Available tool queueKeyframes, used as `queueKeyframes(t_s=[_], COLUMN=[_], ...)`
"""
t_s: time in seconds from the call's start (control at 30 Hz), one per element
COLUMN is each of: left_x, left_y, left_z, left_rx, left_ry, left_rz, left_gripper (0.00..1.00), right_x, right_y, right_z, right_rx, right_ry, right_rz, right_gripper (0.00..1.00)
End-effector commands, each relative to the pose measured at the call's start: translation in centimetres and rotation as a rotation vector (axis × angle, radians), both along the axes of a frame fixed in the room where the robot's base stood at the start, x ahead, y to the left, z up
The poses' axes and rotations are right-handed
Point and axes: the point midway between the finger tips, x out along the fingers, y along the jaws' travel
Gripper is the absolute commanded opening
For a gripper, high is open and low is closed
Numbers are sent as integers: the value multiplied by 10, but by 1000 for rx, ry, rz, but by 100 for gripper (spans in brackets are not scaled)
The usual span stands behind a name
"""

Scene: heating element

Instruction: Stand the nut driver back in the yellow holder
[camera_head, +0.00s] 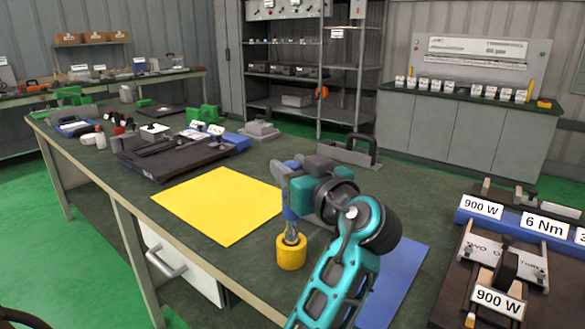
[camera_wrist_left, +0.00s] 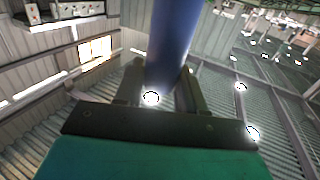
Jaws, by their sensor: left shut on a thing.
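The yellow holder (camera_head: 291,254) is a short round block on the green worktop, just right of the yellow sheet. The nut driver (camera_head: 290,214) has a blue handle and a metal shaft pointing down. It stands roughly upright over the holder, and the shaft's lower end meets the holder's top in the picture. How deep the tip sits inside is hidden. My left gripper (camera_head: 291,187) is shut on the blue handle, above the holder. In the left wrist view the blue handle (camera_wrist_left: 170,45) shows between the two fingers. My right gripper is not in view.
A yellow sheet (camera_head: 220,204) lies left of the holder and a blue sheet (camera_head: 402,275) lies right, partly behind my arm. A dark fixture board (camera_head: 450,305) with labels stands at the right. A grey block with a black handle (camera_head: 347,152) stands behind the gripper.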

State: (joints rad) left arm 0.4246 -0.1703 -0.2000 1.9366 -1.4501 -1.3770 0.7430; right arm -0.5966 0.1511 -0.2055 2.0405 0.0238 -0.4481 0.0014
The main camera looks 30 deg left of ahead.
Motion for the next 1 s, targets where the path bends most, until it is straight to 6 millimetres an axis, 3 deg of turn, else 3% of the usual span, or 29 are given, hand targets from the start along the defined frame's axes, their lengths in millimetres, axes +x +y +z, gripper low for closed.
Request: queueKeyframes(t_s=[1.0], left_x=[0], left_y=[0], left_z=[-25], left_rx=[2], left_ry=[-3], left_rz=[0], left_gripper=[0], right_x=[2], right_y=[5], right_z=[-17], right_rx=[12], right_ry=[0], right_rz=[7], right_gripper=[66])
